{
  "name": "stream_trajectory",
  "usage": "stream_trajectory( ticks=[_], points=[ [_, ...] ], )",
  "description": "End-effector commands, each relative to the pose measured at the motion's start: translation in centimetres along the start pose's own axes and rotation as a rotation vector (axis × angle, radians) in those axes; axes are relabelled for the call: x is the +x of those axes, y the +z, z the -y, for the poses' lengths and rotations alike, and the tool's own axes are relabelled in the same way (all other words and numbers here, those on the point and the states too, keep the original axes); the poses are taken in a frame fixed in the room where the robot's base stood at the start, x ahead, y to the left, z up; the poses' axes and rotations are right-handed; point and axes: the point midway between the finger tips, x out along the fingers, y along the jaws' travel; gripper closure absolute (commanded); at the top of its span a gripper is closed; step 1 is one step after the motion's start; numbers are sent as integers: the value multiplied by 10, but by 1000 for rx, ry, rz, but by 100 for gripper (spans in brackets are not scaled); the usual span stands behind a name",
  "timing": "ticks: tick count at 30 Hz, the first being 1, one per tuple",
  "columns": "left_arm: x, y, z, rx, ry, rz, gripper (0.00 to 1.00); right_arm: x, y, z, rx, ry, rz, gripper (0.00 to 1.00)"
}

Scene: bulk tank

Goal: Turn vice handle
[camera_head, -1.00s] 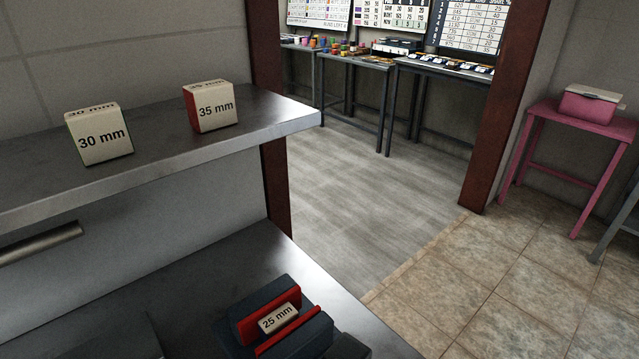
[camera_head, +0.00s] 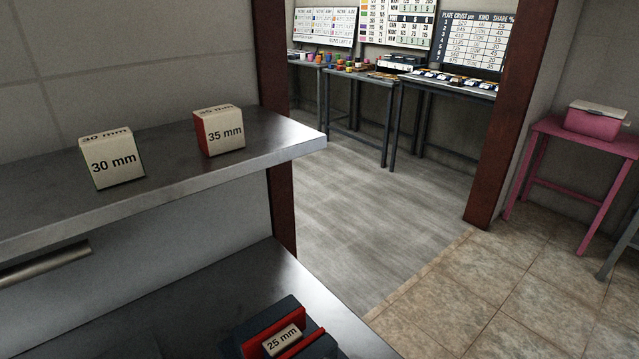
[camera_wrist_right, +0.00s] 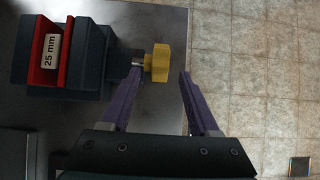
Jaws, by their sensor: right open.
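The vice (camera_head: 262,335) sits on the lower bench at the bottom edge of the head view, partly cut off. Its red jaws are around a small block marked 25 mm (camera_head: 283,340). The wrist view also shows the vice (camera_wrist_right: 92,62) and block (camera_wrist_right: 51,50). The yellow vice handle (camera_wrist_right: 160,62) sticks out to the right on a short metal shaft. My right gripper (camera_wrist_right: 161,76) is open, with its purple fingers either side of the handle. The left finger is close to the shaft; I cannot tell whether it touches. My left gripper is not in view.
A metal shelf (camera_head: 200,166) above the bench holds blocks marked 30 mm (camera_head: 112,165) and 35 mm (camera_head: 222,135). A dark red post (camera_head: 283,205) stands behind the bench. Tiled floor (camera_head: 490,290) lies open to the right.

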Motion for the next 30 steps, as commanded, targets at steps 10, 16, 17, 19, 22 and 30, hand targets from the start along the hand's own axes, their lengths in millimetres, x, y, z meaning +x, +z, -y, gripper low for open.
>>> stream_trajectory(
  ticks=[10, 16, 17, 19, 22, 30],
  points=[
    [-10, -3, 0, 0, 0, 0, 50, -57, 0, 0, -1, 2, -2, 38],
    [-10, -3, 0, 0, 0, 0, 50, -61, 0, 0, 0, 0, 0, 38],
    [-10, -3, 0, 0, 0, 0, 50, -61, 0, 0, 0, 0, 0, 38],
    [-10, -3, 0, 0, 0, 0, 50, -61, 0, 0, 0, 1, 0, 38],
    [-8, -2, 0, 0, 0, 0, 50, -58, 0, 0, 1, -2, -7, 38],
    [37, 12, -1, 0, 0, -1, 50, -4, 25, -5, 26, -53, -312, 38]
  ],
)
